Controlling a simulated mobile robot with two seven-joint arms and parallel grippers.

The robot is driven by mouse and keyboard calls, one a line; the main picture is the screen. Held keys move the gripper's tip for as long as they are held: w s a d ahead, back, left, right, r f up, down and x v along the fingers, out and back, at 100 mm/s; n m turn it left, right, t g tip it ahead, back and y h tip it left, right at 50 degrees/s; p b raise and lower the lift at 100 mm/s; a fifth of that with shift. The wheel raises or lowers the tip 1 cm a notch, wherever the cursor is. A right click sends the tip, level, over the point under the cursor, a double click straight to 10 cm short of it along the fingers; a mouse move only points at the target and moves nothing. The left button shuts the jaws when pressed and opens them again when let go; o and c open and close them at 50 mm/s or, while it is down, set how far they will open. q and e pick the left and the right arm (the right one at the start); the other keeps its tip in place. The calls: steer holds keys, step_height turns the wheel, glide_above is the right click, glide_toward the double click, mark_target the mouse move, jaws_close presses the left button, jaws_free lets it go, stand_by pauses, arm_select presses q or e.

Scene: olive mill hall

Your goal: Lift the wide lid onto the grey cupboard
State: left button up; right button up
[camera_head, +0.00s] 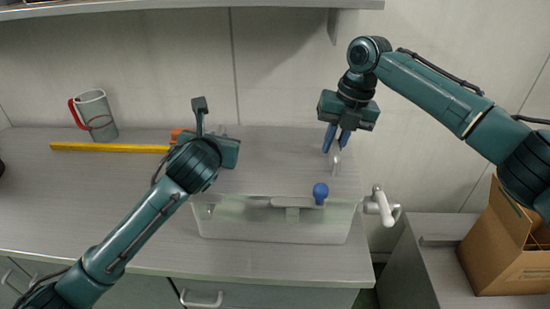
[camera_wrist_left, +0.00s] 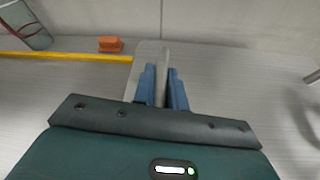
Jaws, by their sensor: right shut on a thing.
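The wide lid (camera_head: 285,165) is a broad pale grey plate over a clear, see-through tub (camera_head: 235,222) on the counter. Whether it rests on the tub or hangs just above it, I cannot tell. My right gripper (camera_head: 335,143) points down and is shut on an upright pale handle near the lid's right side. My left gripper (camera_head: 222,148) is over the lid's left side, partly hidden by my left arm. In the left wrist view its blue fingers (camera_wrist_left: 163,88) close on a pale upright bar of the lid (camera_wrist_left: 143,62).
A low grey cupboard (camera_head: 436,262) stands right of the counter (camera_head: 120,200), with a cardboard box (camera_head: 505,245) at its right. A white tap (camera_head: 381,206) and blue knob (camera_head: 320,193) are at the tub.

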arm_select(q)
jaws_close()
arm_select(e)
jaws_close()
stand_by(0.6)
